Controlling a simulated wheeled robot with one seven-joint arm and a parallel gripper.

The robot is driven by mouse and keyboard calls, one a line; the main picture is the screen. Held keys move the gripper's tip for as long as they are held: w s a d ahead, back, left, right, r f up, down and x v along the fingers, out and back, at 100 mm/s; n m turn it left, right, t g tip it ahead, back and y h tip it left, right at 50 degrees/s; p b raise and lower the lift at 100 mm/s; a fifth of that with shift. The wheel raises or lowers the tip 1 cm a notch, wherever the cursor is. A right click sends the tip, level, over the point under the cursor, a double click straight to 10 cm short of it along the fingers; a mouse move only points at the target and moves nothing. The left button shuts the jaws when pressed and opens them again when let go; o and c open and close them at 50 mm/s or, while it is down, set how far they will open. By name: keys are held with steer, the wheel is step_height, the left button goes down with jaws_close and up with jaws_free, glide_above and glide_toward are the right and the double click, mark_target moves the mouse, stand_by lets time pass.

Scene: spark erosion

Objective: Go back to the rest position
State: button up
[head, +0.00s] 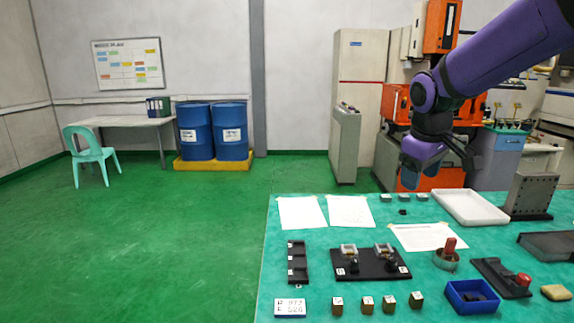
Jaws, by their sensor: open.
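My purple arm reaches in from the upper right. My gripper (411,178) hangs above the far edge of the green-topped table (300,235), pointing down. It looks dark against the orange machine behind it. Its fingers are small in this view, and I see nothing held between them. It appears apart from the table and the things on it.
The table holds papers (350,211), a white tray (470,207), a black fixture plate (370,265), several small metal blocks (367,304), a blue bin (471,297) and a dark angle block (531,195). Blue drums (230,132) stand behind.

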steer(key=s+d+r+m+t, duration=0.1)
steer(key=s+m, duration=0.2)
steer(key=s, duration=1)
steer(key=s+d+r+m+t+y, duration=0.1)
steer(key=s+r+m, duration=0.1)
steer(key=s, duration=1.1)
steer(key=shift+d+m, duration=0.2)
steer(key=shift+m, duration=0.4)
